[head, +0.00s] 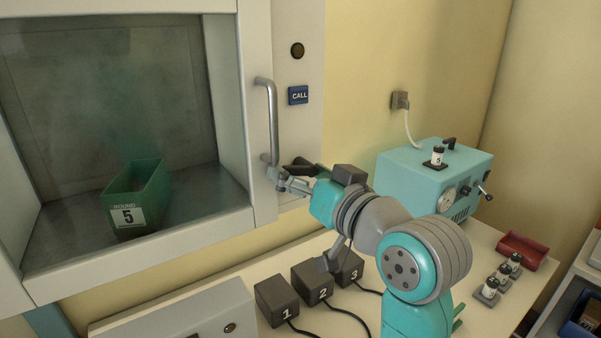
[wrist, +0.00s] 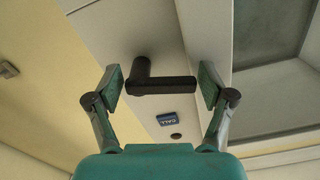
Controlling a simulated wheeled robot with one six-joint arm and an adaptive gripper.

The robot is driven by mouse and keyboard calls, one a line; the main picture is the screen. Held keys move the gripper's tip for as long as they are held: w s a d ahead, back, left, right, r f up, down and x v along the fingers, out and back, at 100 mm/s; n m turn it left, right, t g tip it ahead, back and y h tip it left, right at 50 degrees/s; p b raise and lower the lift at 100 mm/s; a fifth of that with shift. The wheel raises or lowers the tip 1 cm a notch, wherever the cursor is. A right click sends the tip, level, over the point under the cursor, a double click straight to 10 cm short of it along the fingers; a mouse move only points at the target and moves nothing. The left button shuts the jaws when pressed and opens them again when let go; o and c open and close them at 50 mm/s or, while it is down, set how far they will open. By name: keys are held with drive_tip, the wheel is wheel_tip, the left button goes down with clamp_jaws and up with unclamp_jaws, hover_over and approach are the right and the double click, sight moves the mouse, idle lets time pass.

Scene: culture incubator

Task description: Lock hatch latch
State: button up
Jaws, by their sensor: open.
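The hatch latch is a black L-shaped lever (wrist: 160,86); in the wrist view its arm lies crosswise between my fingers. In the head view the latch (head: 299,164) is a dark piece below the silver door handle (head: 272,120), partly covered by my gripper (head: 290,180). In the wrist view my gripper (wrist: 160,88) is open, with one finger at each end of the lever and small apparent gaps. The hatch frame (head: 241,100) surrounds a grey chamber at the left. I cannot tell whether a clear pane covers it.
A blue CALL button (head: 298,95) is on the panel above the latch. Below are numbered black blocks (head: 277,300) with cables. A teal machine (head: 420,178), small vials and a red tray (head: 522,250) are at the right.

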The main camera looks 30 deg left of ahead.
drive_tip(key=c, duration=0.9)
drive_tip(key=shift+f+n, duration=0.15)
drive_tip(key=shift+n, duration=0.7)
drive_tip(key=shift+f+n, duration=0.15)
drive_tip(key=shift+n, duration=0.7)
drive_tip(key=o, duration=0.9)
drive_tip(key=v, duration=1.2)
